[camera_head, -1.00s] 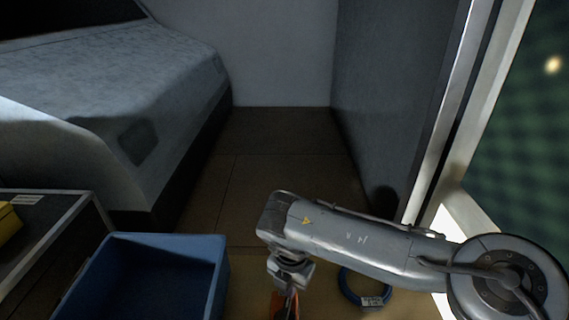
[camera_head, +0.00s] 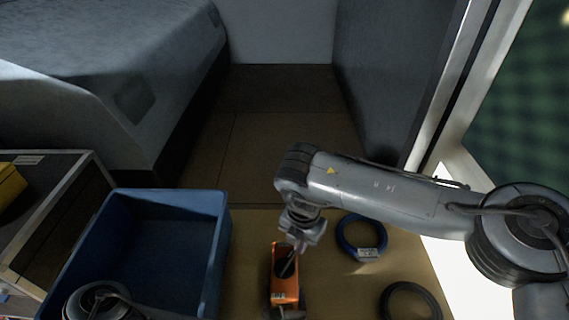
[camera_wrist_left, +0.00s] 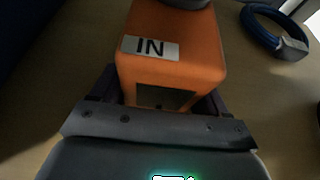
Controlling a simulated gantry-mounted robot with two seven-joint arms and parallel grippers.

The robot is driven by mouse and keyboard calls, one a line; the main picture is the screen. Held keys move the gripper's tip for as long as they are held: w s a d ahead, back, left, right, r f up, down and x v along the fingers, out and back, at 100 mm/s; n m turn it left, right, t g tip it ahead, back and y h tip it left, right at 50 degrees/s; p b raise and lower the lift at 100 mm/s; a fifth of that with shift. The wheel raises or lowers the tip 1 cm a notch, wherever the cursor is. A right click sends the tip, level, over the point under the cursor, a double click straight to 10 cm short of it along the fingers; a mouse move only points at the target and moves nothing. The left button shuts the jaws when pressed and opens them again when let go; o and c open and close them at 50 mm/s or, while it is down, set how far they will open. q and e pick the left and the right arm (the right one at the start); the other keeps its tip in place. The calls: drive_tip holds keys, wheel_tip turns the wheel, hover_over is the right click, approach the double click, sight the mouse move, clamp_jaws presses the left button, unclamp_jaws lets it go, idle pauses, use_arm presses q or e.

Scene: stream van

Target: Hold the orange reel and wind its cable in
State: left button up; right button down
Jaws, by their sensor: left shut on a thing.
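The orange reel (camera_head: 285,287) stands at the bottom centre of the head view, right of the blue bin. In the left wrist view the reel (camera_wrist_left: 170,68) fills the middle, with a white "IN" label on its face. My left gripper (camera_wrist_left: 162,94) is shut on the reel, one dark finger along each side; in the head view it shows at the bottom edge (camera_head: 286,312). My right gripper (camera_head: 290,262) points down at the dark round part on top of the reel. Its fingertips are too small and dark to show their opening. I cannot make out the reel's cable.
A blue bin (camera_head: 222,245) stands left of the reel. A coiled blue cable (camera_head: 345,240) with a tag lies to the right, and a black coil (camera_head: 385,300) lies nearer. A dark case (camera_head: 75,205) is at left. The floor behind is clear.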

drive_tip(key=shift+s+d, duration=0.2)
drive_tip(key=shift+s, duration=0.2)
idle(0.5)
drive_tip(key=shift+w+d, duration=0.1)
drive_tip(key=shift+d, duration=0.05)
wheel_tip(320, 180, up, 6)
drive_tip(key=shift+w+d, duration=0.2)
drive_tip(key=shift+d, duration=0.05)
idle(0.6)
drive_tip(key=w+a+r, duration=0.1)
drive_tip(key=a, duration=0.4)
drive_tip(key=shift+w+d+f, duration=0.1)
drive_tip(key=shift+w+f, duration=0.05)
drive_tip(key=shift+f, duration=1.5)
drive_tip(key=shift+w+d+f, duration=0.1)
drive_tip(key=shift+w+f, duration=0.05)
drive_tip(key=shift+f, duration=1.5)
drive_tip(key=shift+s+a, duration=0.1)
drive_tip(key=shift+s, duration=0.5)
